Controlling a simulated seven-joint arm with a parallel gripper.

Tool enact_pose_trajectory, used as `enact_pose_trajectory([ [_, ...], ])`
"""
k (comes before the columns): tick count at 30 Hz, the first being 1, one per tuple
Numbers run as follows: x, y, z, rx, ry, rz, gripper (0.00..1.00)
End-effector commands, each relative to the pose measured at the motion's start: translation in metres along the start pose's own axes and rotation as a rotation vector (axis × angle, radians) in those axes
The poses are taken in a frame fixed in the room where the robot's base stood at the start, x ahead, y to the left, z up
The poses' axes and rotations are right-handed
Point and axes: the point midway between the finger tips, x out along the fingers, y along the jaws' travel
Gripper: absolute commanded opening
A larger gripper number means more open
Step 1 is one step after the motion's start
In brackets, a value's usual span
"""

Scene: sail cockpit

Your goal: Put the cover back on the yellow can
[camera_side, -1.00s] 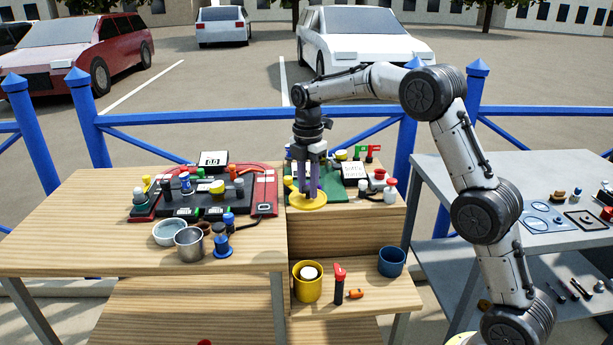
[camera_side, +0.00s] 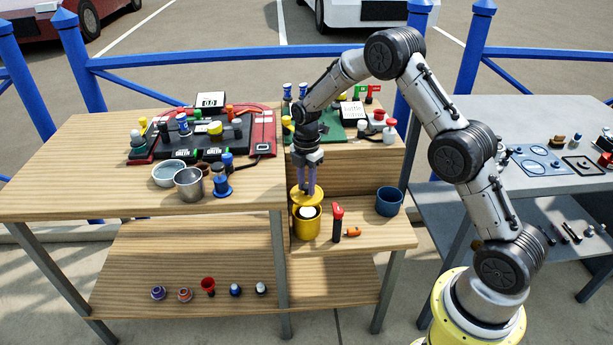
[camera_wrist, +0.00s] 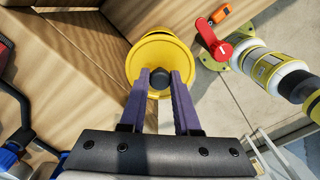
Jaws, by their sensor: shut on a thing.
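The yellow can (camera_side: 306,231) stands on the lower wooden step, its mouth partly showing with a round white thing (camera_side: 307,212) inside. The round yellow cover (camera_side: 297,196) hangs just above the can's far side, held in my gripper (camera_side: 308,190). I cannot tell whether the cover touches the rim. In the wrist view the cover (camera_wrist: 138,63) is between and beyond the purple fingers of my gripper (camera_wrist: 160,77). The fingers are shut on its dark knob (camera_wrist: 160,79). There the cover hides most of the can.
A red-topped dark bottle (camera_side: 337,225) and a small orange thing (camera_side: 354,232) are right of the can. A blue cup (camera_side: 389,201) stands farther right. The higher wooden tabletop (camera_side: 75,190) with a metal cup (camera_side: 189,184) rises at left.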

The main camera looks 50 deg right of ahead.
Motion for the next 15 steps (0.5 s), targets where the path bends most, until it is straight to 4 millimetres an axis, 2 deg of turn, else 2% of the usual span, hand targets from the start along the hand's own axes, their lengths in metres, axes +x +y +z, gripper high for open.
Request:
enact_pose_trajectory([
  [15,0.042,0.0,0.0,0.0,0.0,0.0,0.0],
])
